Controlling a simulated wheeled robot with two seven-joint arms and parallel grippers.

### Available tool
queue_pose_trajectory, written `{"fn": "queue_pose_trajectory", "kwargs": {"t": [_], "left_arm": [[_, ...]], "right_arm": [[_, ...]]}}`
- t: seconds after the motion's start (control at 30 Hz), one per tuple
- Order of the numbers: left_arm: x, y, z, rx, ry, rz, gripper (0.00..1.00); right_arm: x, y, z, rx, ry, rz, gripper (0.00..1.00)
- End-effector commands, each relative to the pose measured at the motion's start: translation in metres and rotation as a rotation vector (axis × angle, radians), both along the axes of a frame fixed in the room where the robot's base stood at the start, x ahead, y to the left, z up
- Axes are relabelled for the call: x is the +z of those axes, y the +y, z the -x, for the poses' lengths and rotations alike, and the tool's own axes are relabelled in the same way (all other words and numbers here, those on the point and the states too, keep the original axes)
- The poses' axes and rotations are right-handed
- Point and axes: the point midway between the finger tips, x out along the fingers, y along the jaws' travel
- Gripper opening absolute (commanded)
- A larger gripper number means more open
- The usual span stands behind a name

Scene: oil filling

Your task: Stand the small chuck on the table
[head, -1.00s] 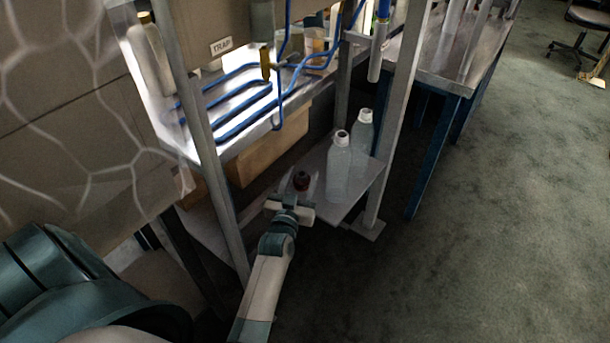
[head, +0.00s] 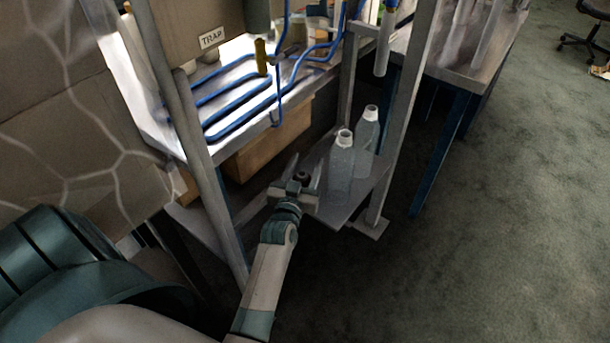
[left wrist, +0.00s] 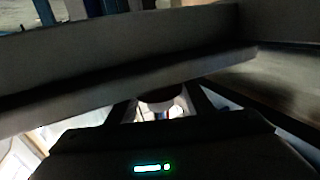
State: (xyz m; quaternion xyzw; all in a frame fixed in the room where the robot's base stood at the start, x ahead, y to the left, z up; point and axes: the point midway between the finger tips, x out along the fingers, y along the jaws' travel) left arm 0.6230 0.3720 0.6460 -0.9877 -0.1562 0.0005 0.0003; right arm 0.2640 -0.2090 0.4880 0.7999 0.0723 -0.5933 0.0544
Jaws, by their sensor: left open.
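A small dark round thing (head: 302,178), which I take for the small chuck, shows at the low shelf under the table, just in front of my left gripper (head: 304,172). In the left wrist view a dark rounded piece (left wrist: 162,101) lies between the two fingers of the left gripper (left wrist: 160,106). The fingers stand apart, one on each side of it, and I cannot tell whether they touch it. Its lower part and what it rests on are hidden. The table top (head: 240,117) is above the gripper. My right gripper is not in view.
Two clear bottles with white caps (head: 342,165) (head: 367,135) stand on the low shelf (head: 335,211) right of the gripper. A metal post (head: 402,120) and a front post (head: 190,110) flank the opening. A cardboard box (head: 262,142) sits behind. Blue tubing lies on the table.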

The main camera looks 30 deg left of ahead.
Motion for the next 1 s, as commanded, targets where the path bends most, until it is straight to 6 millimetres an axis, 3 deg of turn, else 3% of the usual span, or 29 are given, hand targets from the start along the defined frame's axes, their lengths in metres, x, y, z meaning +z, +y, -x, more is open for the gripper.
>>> {"fn": "queue_pose_trajectory", "kwargs": {"t": [0.5,0.57,0.7,1.0], "left_arm": [[-0.0003,0.0002,0.0005,0.0,0.001,0.0,0.47],[-0.0003,0.0002,0.0005,0.0,0.001,0.0,0.35],[-0.0005,0.0002,0.0005,0.0,0.001,0.0,0.01],[-0.0007,0.0001,0.0006,0.0,0.002,0.001,0.0]], "right_arm": [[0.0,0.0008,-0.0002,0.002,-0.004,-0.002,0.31],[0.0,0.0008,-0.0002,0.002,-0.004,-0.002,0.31],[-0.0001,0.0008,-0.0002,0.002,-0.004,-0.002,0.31],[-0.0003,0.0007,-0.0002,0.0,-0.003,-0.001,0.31]]}}
